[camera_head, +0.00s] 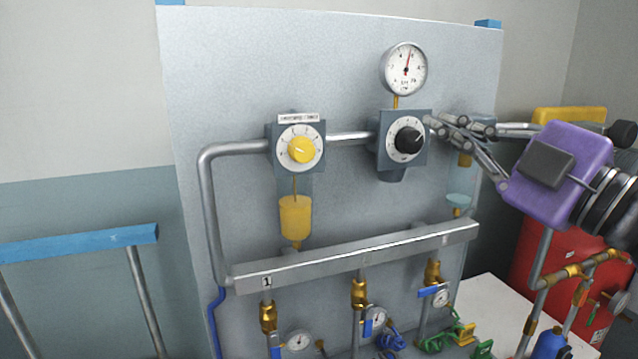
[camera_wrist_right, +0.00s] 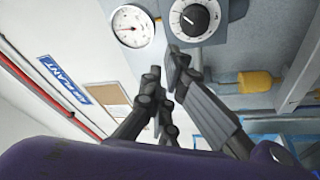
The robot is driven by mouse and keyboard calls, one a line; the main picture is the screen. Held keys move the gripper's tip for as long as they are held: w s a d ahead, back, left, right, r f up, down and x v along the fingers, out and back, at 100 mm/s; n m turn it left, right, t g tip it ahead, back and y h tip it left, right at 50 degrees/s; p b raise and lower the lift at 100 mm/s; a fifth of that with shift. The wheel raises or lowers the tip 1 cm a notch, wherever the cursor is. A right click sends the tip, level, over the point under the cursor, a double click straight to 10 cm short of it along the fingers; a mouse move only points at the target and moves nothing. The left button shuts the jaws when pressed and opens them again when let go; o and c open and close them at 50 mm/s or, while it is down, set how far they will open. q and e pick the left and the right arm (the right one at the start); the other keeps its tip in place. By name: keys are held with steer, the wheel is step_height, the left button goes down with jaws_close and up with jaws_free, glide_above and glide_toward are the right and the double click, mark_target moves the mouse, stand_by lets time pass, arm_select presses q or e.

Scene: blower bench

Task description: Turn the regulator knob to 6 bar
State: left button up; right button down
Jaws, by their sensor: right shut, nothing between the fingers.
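The black regulator knob (camera_head: 409,140) sits on a white dial on a grey block, right of the panel's middle. It also shows at the top of the right wrist view (camera_wrist_right: 195,19). Above it is a round pressure gauge (camera_head: 404,69) with a red needle pointing up and slightly right; its figures are too small to read surely. My right gripper (camera_head: 431,121) comes in from the right, shut and empty, its fingertips close to the dial's upper right edge. I cannot tell whether they touch the block. My left gripper is not in view.
A yellow knob (camera_head: 301,149) on a similar dial stands left on the pipe (camera_head: 350,135). A yellow bowl (camera_head: 295,217) hangs below it. A metal rail (camera_head: 345,260) crosses lower down, with brass valves and small gauges beneath. A red container (camera_head: 558,265) stands at the right.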

mark_target(410, 141)
steer(key=w+d+f+m+h, duration=0.2)
steer(key=d+f+m+h, duration=0.1)
steer(key=d+f+h, duration=0.15)
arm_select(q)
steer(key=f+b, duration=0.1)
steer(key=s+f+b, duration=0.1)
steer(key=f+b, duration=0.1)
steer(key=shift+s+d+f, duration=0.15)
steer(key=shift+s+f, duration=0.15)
arm_select(e)
steer(key=x, duration=0.7)
steer(key=shift+f, duration=0.2)
steer(key=shift+d, duration=0.1)
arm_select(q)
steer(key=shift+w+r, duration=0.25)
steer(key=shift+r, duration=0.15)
arm_select(e)
steer(key=shift+s+a+r, duration=0.1)
steer(key=shift+a+r, duration=0.15)
steer(key=shift+r, duration=0.1)
steer(key=shift+a+f, duration=0.1)
